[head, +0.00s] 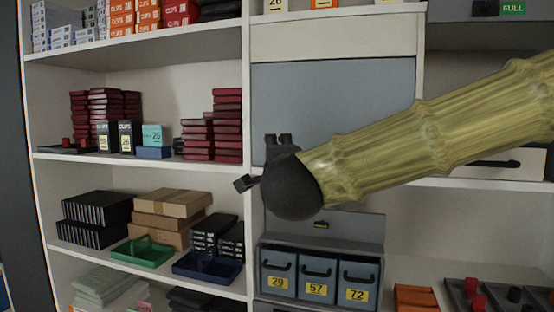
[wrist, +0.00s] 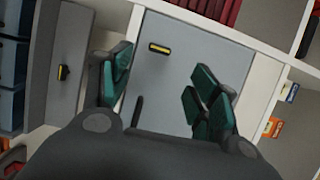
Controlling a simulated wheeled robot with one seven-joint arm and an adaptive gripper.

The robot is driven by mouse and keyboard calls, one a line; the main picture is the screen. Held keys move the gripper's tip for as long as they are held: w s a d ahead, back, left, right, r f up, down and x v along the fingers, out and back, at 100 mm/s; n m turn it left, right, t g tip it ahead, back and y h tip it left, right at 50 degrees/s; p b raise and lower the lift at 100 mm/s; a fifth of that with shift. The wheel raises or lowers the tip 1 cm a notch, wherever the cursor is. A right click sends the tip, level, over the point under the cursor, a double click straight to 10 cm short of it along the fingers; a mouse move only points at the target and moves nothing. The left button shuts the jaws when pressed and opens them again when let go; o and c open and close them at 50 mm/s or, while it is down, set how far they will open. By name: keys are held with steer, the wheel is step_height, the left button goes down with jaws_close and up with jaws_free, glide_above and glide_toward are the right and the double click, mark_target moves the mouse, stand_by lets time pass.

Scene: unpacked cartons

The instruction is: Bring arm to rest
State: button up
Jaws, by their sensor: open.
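My gripper (wrist: 165,85) shows in the wrist view with its green-padded fingers spread wide and nothing between them. Behind the fingers is a flat grey panel (wrist: 180,50) with a small yellow-marked handle. In the head view my arm reaches in from the right, and its dark end hides the lower part of the grey panel (head: 335,95). My gripper's fingers are mostly hidden there behind the dark wrist. I cannot tell the exact distance between the gripper and the panel.
Shelves flank the panel. Dark red boxes (head: 227,125) stand on the left shelf. Below are a green tray (head: 142,255), a blue tray (head: 207,268) and brown cartons (head: 172,203). Grey drawers (head: 317,278) numbered 29, 57 and 72 sit under my arm.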

steer(key=w+f+n+g+b, duration=0.1)
steer(key=w+f+n+g, duration=0.2)
steer(key=f, duration=1.3)
steer(key=s+d+f+n+g+b, duration=0.1)
steer(key=d+f+n+g, duration=0.1)
steer(key=f, duration=1.1)
steer(key=s+d+f+n+g, duration=0.1)
steer(key=s+d+f+n, duration=0.1)
steer(key=f, duration=1)
steer(key=s+d+f+n+g+b, duration=0.1)
steer(key=d+f+g, duration=0.1)
steer(key=f, duration=1.1)
steer(key=s+d+f+n+g+b, duration=0.1)
steer(key=s+d+f+n+g, duration=0.15)
steer(key=s+f, duration=0.7)
steer(key=s+d+f+n+g, duration=0.2)
steer(key=s+d+f, duration=0.35)
steer(key=f, duration=0.75)
steer(key=s+d+f+n+g, duration=0.1)
steer(key=s+d+f, duration=0.1)
steer(key=s+f, duration=0.2)
steer(key=s+d+f+n+g+h+b, duration=0.1)
steer(key=s+d+f+g, duration=0.1)
steer(key=s, duration=0.9)
steer(key=s+d+f+n+g+b, duration=0.1)
steer(key=s+d+f+n+g, duration=0.1)
steer(key=s+f, duration=0.4)
steer(key=shift+s+d+h, duration=0.3)
steer(key=shift+s+d, duration=0.5)
steer(key=shift+s, duration=0.4)
